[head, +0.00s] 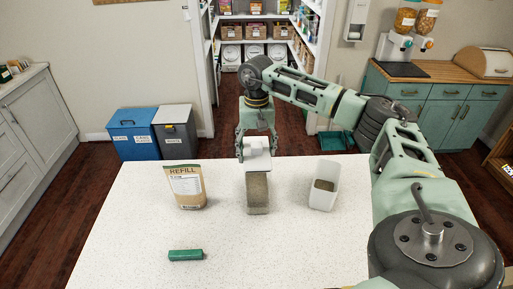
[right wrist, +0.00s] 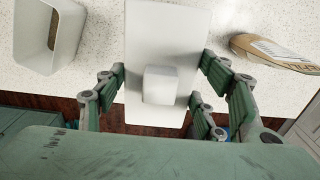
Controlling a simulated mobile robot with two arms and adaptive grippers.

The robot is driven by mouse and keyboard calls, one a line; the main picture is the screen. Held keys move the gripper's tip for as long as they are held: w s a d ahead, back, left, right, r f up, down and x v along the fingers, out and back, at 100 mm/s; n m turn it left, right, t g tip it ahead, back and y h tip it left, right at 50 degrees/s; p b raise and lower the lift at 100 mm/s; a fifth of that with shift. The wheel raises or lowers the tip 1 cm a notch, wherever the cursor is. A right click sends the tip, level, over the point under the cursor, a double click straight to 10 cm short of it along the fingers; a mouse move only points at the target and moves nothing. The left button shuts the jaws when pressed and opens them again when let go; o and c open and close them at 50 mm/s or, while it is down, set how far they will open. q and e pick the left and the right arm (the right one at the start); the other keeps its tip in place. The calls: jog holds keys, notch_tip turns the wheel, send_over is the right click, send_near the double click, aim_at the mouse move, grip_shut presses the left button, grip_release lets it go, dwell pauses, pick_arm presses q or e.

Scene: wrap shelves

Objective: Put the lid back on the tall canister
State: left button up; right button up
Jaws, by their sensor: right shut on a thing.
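The tall canister (head: 257,194) stands upright on the white counter, clear-sided with grainy beige contents. The white lid (head: 257,160) is at the canister's top, lined up over it in the head view. I cannot tell whether it is seated or just above. My right gripper (head: 256,146) points down from behind and is shut on the lid. In the right wrist view the lid (right wrist: 165,30) is a white plate with a square raised knob (right wrist: 160,85), and the fingers are on either side. The lid hides the canister's mouth. My left gripper is not in view.
A tan refill pouch (head: 186,188) stands left of the canister, and an open white container (head: 325,187) stands right of it. A green block (head: 186,255) lies near the front left. The counter (head: 270,250) is clear in front. Blue (head: 133,133) and grey (head: 176,130) bins stand behind.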

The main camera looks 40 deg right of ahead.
dwell(0.3)
jog(key=o, duration=1.3)
jog(key=shift+c, duration=0.2)
jog(key=shift+o, duration=0.5)
jog(key=shift+o, duration=1.4)
jog(key=shift+r+p, duration=1.8)
jog(key=shift+r, duration=1.7)
